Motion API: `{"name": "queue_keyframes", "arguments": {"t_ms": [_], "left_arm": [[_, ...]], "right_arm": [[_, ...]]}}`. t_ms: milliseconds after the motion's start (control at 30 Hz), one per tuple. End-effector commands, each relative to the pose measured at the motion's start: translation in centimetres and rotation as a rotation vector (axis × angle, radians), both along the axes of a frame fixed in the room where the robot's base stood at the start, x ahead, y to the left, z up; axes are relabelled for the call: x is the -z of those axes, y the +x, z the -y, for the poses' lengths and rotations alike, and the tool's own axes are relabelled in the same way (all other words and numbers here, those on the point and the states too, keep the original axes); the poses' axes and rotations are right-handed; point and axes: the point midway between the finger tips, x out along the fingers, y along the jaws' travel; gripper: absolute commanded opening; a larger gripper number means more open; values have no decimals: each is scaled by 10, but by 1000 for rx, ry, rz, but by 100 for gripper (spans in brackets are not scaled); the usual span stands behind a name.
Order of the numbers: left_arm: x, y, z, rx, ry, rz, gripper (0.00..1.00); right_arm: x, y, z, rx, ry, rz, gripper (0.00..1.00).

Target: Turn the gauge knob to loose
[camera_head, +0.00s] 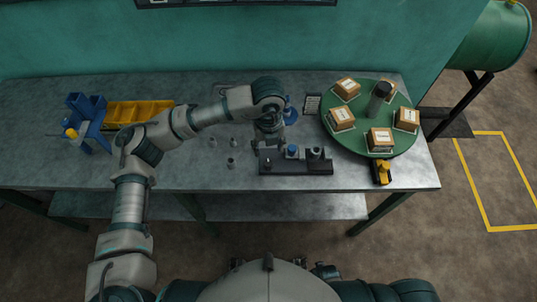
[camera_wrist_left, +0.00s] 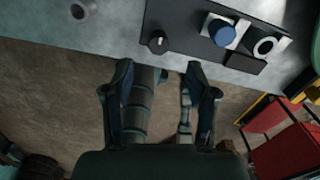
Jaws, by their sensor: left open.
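The gauge knob (camera_wrist_left: 158,42) is small and black with a white pointer mark. It sits at the left end of a dark gauge block (camera_head: 300,168) on the table. The block also carries a blue-topped part (camera_wrist_left: 222,33) and a grey ring (camera_wrist_left: 265,47). My left gripper (camera_wrist_left: 155,72) is open, with its two fingers apart. In the wrist view the knob shows just past the fingertips, roughly midway between them; I cannot tell the height gap. In the head view my left gripper (camera_head: 267,142) hangs over the block's left end and partly hides it. My right gripper is out of view.
A green turntable (camera_head: 350,140) with several boxes stands to the right. A yellow-black tool (camera_head: 381,172) lies at the front edge. Several small grey parts (camera_head: 232,162) stand left of the block. A blue holder (camera_head: 90,110) and yellow bin (camera_head: 140,108) sit at the left.

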Motion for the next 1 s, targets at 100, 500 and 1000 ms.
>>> {"name": "queue_keyframes", "arguments": {"t_ms": [100,500,1000], "left_arm": [[-22,1,0,-1,-1,2,58],[-41,1,0,-1,0,0,58],[-41,1,0,-1,0,0,58]], "right_arm": [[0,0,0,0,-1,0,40],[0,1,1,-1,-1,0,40],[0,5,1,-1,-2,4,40]]}}
